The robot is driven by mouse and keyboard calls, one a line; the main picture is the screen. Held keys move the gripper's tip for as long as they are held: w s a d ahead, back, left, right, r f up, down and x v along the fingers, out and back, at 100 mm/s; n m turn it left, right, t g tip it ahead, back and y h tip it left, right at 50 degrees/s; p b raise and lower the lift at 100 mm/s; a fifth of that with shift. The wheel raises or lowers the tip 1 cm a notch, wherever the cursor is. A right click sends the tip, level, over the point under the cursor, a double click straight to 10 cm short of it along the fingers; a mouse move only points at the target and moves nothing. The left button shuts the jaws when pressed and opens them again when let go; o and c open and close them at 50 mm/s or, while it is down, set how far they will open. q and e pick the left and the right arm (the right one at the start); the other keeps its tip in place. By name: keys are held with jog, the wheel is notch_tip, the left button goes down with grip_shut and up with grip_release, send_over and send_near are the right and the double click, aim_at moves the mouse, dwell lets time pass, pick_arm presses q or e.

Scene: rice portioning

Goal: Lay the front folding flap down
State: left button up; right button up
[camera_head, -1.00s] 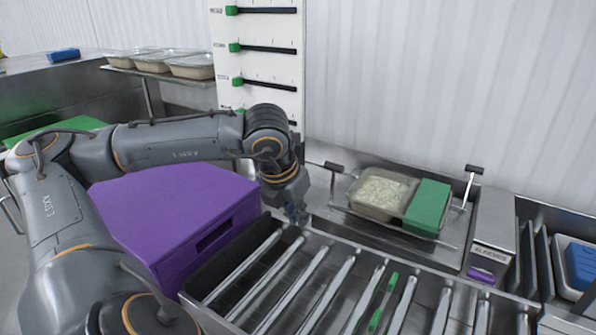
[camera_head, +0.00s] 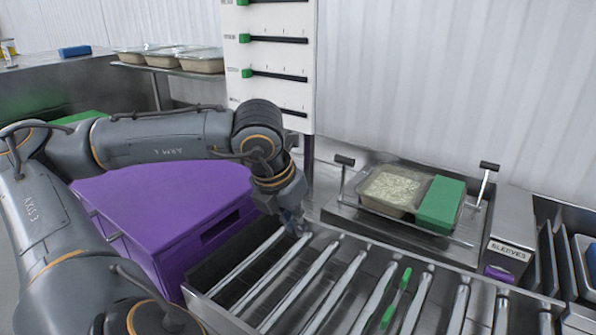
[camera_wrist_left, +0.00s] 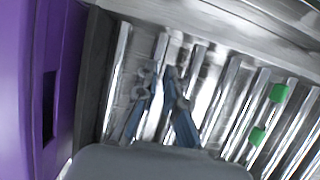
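The fixture (camera_head: 338,209) with two black-tipped levers, the left one (camera_head: 345,160) and the right one (camera_head: 489,166), stands against the back wall. It holds a clear rice tray (camera_head: 392,188) beside a green block-shaped piece (camera_head: 441,203). I cannot make out a separate front folding flap for certain. My left gripper (camera_head: 292,222) points down over the roller rack, left of and in front of the fixture, apart from it. In the left wrist view my left gripper (camera_wrist_left: 158,75) shows two fingers with close tips, blurred, nothing seen between them but rollers. My right gripper is not in view.
The roller rack (camera_head: 318,283) fills the front, with green markers (camera_head: 397,297) on it. A purple box (camera_head: 150,215) stands left of it. A panel with green sliders (camera_head: 270,73) rises behind my arm. The box labelled SLEEVES (camera_head: 508,247) stands right of the fixture.

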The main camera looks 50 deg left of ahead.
pick_arm(q)
jog(key=shift+s+d+f+b, duration=0.1)
jog(key=shift+s+f+b, duration=0.2)
jog(key=shift+s+b, duration=0.1)
jog(key=shift+s+d+f+b, duration=0.2)
jog(key=shift+s+b, duration=0.35)
jog(key=shift+s, duration=0.05)
jog(key=shift+s+d+f+b, duration=0.15)
jog(key=shift+s+d+b, duration=0.05)
jog(key=shift+s+b, duration=0.35)
jog(key=shift+s+d+f+b, duration=0.15)
jog(key=shift+s+f+b, duration=0.05)
jog(key=shift+s+b, duration=0.3)
jog(key=shift+s+d, duration=0.1)
jog(key=shift+s, duration=0.1)
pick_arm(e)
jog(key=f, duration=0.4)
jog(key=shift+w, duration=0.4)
pick_arm(q)
jog(key=o, duration=1.1)
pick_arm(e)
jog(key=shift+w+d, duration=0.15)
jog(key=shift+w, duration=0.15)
